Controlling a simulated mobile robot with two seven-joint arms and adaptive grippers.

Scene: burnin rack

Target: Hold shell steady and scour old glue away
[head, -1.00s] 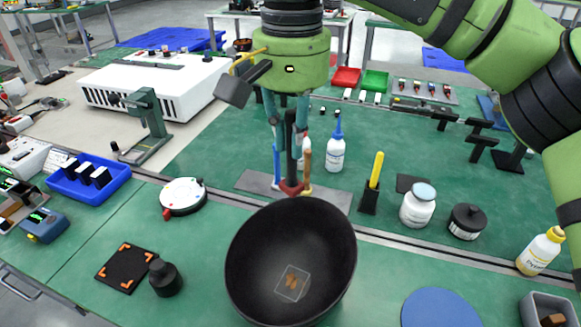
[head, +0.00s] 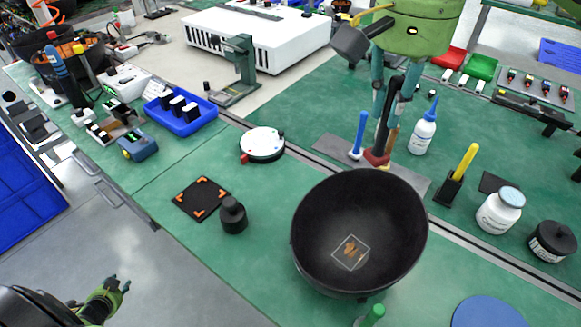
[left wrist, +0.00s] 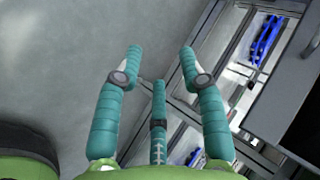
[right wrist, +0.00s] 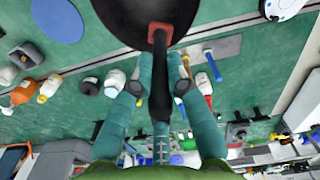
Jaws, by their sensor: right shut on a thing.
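The shell is a black bowl (head: 322,215), open toward me, with brown glue (head: 350,248) inside a pale square outline on its inner surface. My right gripper (head: 388,120) is behind the shell, shut on an upright black-handled tool (right wrist: 160,95) with a red block (head: 376,158) at its lower end. In the right wrist view the block overlaps the shell's rim; I cannot tell whether they touch. My left gripper (head: 118,284) is at the lower left beyond the bench edge. The left wrist view shows it (left wrist: 160,62) open and empty above the floor.
A blue-handled tool (head: 359,135) stands on a grey mat (head: 330,150) behind the shell. Bottles and a yellow-handled tool (head: 462,165) stand to the right. A black cylinder (head: 233,215), a dark pad (head: 190,207) and a round white device (head: 262,143) lie left.

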